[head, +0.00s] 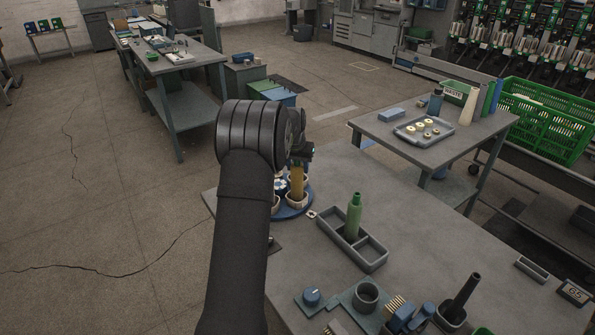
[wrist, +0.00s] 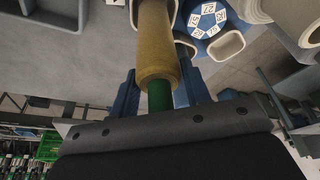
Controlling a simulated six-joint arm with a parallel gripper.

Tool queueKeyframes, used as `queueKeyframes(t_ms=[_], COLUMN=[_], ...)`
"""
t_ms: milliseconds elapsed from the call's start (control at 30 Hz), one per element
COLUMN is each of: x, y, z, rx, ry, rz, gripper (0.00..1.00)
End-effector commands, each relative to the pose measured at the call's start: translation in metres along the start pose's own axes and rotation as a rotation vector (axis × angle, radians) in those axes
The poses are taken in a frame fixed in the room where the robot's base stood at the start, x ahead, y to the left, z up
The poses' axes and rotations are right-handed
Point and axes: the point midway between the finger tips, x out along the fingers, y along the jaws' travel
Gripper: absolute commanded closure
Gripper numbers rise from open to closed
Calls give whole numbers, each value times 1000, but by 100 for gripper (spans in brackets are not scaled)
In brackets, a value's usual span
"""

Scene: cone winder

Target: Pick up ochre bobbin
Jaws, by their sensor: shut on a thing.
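The ochre bobbin (head: 297,181) stands upright at a blue round carousel (head: 294,212) with white cups. In the wrist view the ochre bobbin (wrist: 156,45) shows a green end piece (wrist: 160,95) nearest the camera. Its far end is at a white cup (wrist: 133,12); I cannot tell whether it is seated or slightly raised. My gripper (head: 301,153) is at the bobbin's upper end, partly hidden behind my arm. In the wrist view the blue fingers of my gripper (wrist: 159,84) lie on both sides of the bobbin, shut on it.
A green bobbin (head: 354,216) stands in a grey two-compartment tray (head: 376,258) to the right. Holders and tools, including a dark cylinder (head: 463,292), are at the front right. Bare tabletop (head: 430,215) lies behind the tray. A side table (head: 449,149) stands beyond.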

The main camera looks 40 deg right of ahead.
Motion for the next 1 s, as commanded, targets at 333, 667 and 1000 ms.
queueKeyframes(t_ms=[333, 667, 1000], x=[-48, -93, -120], y=[23, 83, 107], z=[-6, 7, 10], rx=[3, 2, -1], ry=[3, 3, 2], rz=[0, 0, -1], gripper=[77, 77, 77])
